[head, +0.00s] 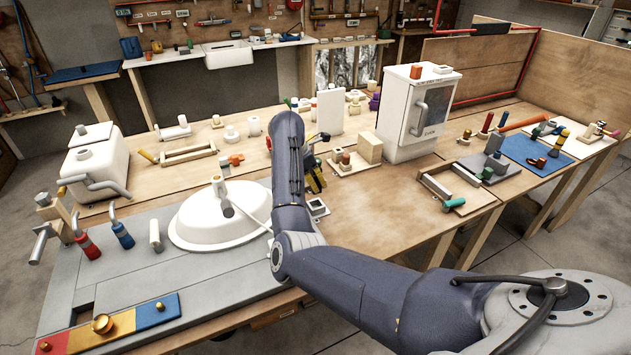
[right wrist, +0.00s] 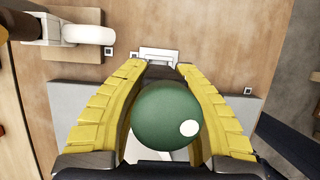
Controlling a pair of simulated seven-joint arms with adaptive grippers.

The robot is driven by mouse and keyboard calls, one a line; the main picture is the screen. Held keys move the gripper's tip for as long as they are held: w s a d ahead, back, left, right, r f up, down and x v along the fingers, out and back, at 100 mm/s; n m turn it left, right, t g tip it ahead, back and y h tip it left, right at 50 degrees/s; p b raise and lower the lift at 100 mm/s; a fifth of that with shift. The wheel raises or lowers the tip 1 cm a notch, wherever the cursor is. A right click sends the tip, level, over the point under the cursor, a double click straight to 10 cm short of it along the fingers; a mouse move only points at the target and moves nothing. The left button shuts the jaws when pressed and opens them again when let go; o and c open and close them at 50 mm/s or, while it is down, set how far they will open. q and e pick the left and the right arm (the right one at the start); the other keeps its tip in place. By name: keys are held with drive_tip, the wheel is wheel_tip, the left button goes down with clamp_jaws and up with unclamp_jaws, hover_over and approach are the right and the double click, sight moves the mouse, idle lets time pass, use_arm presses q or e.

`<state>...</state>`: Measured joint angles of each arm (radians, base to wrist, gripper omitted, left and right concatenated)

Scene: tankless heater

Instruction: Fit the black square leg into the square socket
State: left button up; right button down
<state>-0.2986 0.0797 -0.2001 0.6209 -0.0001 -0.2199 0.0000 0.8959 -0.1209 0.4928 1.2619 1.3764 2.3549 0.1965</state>
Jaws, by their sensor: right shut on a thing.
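My right gripper (head: 315,180) is low over the table, partly hidden by my own arm in the head view. In the right wrist view its yellow fingers (right wrist: 165,68) are shut around a green rounded piece (right wrist: 165,118) with a white spot. A small pale plate with a dark square opening (head: 317,207), which looks like the square socket, lies on the table just below the gripper. A pale plate also shows beyond the fingertips in the right wrist view (right wrist: 160,53); its opening is hidden. My left gripper is not in view.
A white basin (head: 195,232) stands left of my arm. A pale block stand (head: 368,150) and a white cabinet (head: 415,110) are behind and right. Bare wood (head: 395,195) lies right of the gripper. A white rounded part (right wrist: 88,33) is at upper left in the wrist view.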

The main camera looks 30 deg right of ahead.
sight(315, 200)
drive_tip(key=shift+f, duration=2.55)
drive_tip(key=shift+f, duration=1.55)
idle(0.6)
drive_tip(key=c, duration=1.1)
unclamp_jaws()
drive_tip(key=shift+v, duration=6)
